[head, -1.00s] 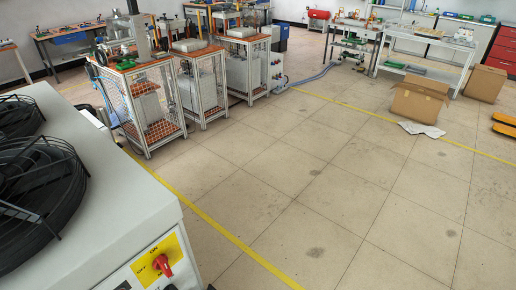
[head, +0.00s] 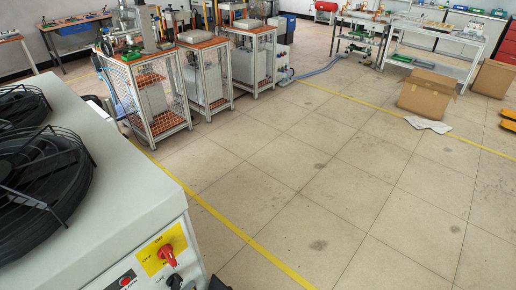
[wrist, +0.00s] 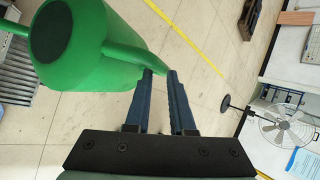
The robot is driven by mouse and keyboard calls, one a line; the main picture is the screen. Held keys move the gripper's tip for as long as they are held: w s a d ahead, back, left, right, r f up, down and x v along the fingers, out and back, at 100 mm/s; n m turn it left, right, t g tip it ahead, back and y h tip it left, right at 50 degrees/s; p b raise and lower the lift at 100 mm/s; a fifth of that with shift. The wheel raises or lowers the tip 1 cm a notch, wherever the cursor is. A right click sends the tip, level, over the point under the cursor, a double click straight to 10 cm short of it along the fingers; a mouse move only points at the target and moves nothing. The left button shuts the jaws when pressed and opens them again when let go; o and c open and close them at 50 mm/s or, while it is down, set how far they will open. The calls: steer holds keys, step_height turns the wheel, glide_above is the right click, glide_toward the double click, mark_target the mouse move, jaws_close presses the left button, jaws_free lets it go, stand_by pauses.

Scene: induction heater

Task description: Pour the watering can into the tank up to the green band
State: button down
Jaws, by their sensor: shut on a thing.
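A green watering can (wrist: 85,50) shows in the wrist view at the upper left, tilted relative to the picture. My gripper (wrist: 160,73) has its two dark fingers closed around a green part of the can, which looks like its handle. The fingertips partly cover that part. The can and gripper are not in the head view. I cannot make out a tank with a green band in either view.
A grey cabinet (head: 120,210) with black fan guards and a red switch (head: 168,255) stands close at the left. Caged workstations (head: 155,100) line the back left. A cardboard box (head: 425,95) stands at the right. The tiled floor (head: 310,170) between is clear.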

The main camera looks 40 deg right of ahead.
steer(key=shift+w+a+r, duration=0.1)
steer(key=shift+w+r, duration=0.3)
stand_by(1.1)
steer(key=shift+s, duration=0.1)
stand_by(1.4)
steer(key=shift+s+f+p, duration=0.65)
steer(key=shift+s+p, duration=0.1)
steer(key=shift+s, duration=0.1)
steer(key=shift+f, duration=0.15)
steer(key=shift+s, duration=0.1)
steer(key=shift+s+d+f+m+t+p, duration=0.15)
steer(key=shift+s+f+t+p, duration=0.1)
steer(key=shift+s+f+t, duration=0.15)
steer(key=shift+s+d+f+m+t+p, duration=0.1)
steer(key=shift+s+f+m+t+p, duration=0.15)
steer(key=shift+s+f, duration=0.25)
steer(key=shift+f, duration=0.1)
